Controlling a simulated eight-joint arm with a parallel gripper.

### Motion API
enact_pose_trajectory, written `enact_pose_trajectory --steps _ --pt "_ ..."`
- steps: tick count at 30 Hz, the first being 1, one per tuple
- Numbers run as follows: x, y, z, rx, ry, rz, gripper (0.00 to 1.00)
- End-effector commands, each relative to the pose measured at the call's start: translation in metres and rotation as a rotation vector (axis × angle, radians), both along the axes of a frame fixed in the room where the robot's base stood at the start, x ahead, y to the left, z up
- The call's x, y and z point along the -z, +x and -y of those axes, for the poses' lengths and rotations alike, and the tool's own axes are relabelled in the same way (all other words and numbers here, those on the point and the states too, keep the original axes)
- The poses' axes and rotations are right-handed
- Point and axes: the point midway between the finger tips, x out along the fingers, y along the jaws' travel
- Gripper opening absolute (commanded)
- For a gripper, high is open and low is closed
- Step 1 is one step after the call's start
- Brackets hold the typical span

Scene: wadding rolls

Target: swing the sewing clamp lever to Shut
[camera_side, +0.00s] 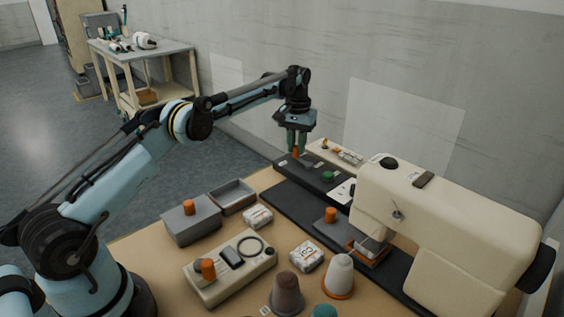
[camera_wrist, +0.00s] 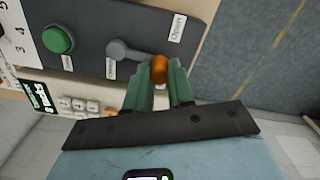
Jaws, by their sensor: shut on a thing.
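The sewing clamp lever (camera_wrist: 132,54) is a grey arm on a dark panel (camera_wrist: 85,25), with an orange knob (camera_wrist: 160,69) at its end. A label reading "Open" (camera_wrist: 177,27) is above the knob in the wrist view. A second label (camera_wrist: 111,68), too small to read surely, is below the pivot. My gripper (camera_wrist: 159,82) is shut on the knob, its green fingers on either side. In the side view my gripper (camera_side: 296,144) reaches down to the orange knob (camera_side: 295,153) at the panel's far left end. The fingers hide part of the knob.
A green button (camera_wrist: 57,39) is on the same panel, left of the lever. The cream sewing machine (camera_side: 450,215) stands right of the panel. A control box (camera_side: 230,268), grey bins (camera_side: 232,196) and several spools are in front. The wall is close behind.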

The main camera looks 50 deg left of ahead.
Motion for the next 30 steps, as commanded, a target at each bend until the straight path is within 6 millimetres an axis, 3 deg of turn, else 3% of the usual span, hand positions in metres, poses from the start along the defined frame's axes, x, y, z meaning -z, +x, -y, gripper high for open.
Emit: enact_pose_trajectory --steps 21,22,26,30 --pt "-0.0009 0.0045 0.0001 0.082 0.001 0.001 0.00" --pt "-0.0009 0.0046 0.0002 0.082 0.001 0.001 0.27" --pt "-0.0007 0.0046 0.0002 0.082 0.001 0.001 0.47" --pt "-0.0005 0.0045 0.0003 0.082 0.001 0.000 0.48"
